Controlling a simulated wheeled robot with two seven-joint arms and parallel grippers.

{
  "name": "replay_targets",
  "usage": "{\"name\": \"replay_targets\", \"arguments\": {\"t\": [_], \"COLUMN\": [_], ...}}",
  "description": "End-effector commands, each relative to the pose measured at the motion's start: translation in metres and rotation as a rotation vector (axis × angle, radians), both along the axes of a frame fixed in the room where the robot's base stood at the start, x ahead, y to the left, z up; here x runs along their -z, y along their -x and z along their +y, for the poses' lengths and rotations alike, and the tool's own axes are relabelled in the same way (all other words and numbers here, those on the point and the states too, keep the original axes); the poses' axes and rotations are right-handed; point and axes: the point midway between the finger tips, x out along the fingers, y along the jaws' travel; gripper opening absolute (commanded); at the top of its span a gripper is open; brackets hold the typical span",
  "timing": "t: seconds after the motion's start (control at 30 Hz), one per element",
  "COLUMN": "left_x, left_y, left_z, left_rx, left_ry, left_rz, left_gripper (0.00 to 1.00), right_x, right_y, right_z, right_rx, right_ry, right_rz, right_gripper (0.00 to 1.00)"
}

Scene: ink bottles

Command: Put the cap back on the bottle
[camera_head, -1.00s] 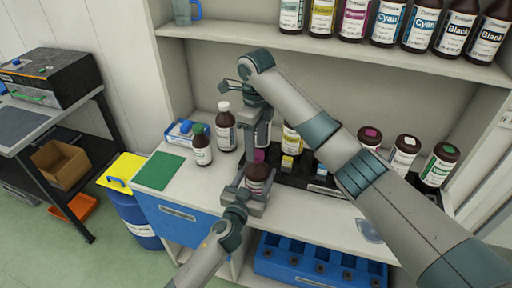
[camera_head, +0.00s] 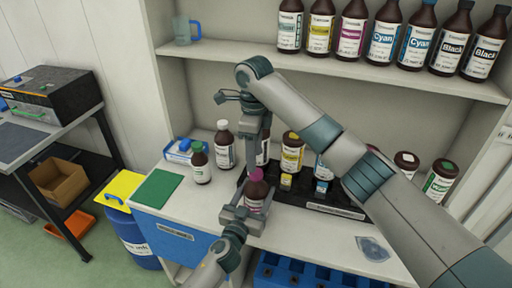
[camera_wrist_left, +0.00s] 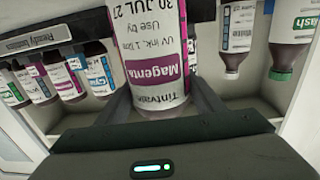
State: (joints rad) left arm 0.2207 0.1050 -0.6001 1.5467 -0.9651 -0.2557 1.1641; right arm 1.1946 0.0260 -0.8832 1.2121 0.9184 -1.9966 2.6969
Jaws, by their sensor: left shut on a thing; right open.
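A brown bottle with a magenta label (camera_head: 257,192) stands upright above the counter front, and my left gripper (camera_head: 246,212) is shut around it. The left wrist view shows the magenta bottle (camera_wrist_left: 150,50) upside down in the picture, between the two dark fingers (camera_wrist_left: 160,105). The magenta cap (camera_head: 256,174) sits on top of the bottle's neck. I cannot tell whether it is screwed tight. My right gripper (camera_head: 259,150) points down just above the cap, open and apparently clear of it. Its fingers partly cover a bottle behind.
A black tray (camera_head: 335,208) with several bottles and small boxes stands behind and right. A green-capped bottle (camera_head: 200,163) and a white-capped bottle (camera_head: 224,146) stand left. A green mat (camera_head: 158,187) lies on the counter. The upper shelf (camera_head: 320,72) holds several bottles.

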Motion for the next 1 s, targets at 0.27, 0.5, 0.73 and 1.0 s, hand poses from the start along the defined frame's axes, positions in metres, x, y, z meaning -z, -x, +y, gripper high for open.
{"name": "replay_targets", "arguments": {"t": [0.27, 0.5, 0.73, 1.0], "left_x": [0.000, 0.000, 0.000, 0.000], "left_y": [0.000, 0.000, 0.000, 0.000], "left_z": [0.000, 0.000, 0.000, 0.000], "left_rx": [-0.001, -0.001, -0.001, -0.001], "left_ry": [0.000, 0.000, 0.000, 0.000], "left_rz": [0.001, 0.001, 0.000, 0.000], "left_gripper": [0.00, 0.00, 0.00, 0.00], "right_x": [-0.006, -0.010, -0.014, -0.018], "right_y": [-0.001, -0.001, -0.001, -0.001], "right_z": [0.002, 0.004, 0.005, 0.005], "right_rx": [-0.392, -0.776, -1.141, -1.567], "right_ry": [0.005, 0.010, 0.017, 0.024], "right_rz": [-0.010, -0.014, -0.016, -0.015], "right_gripper": [0.48, 0.48, 0.48, 0.48]}}
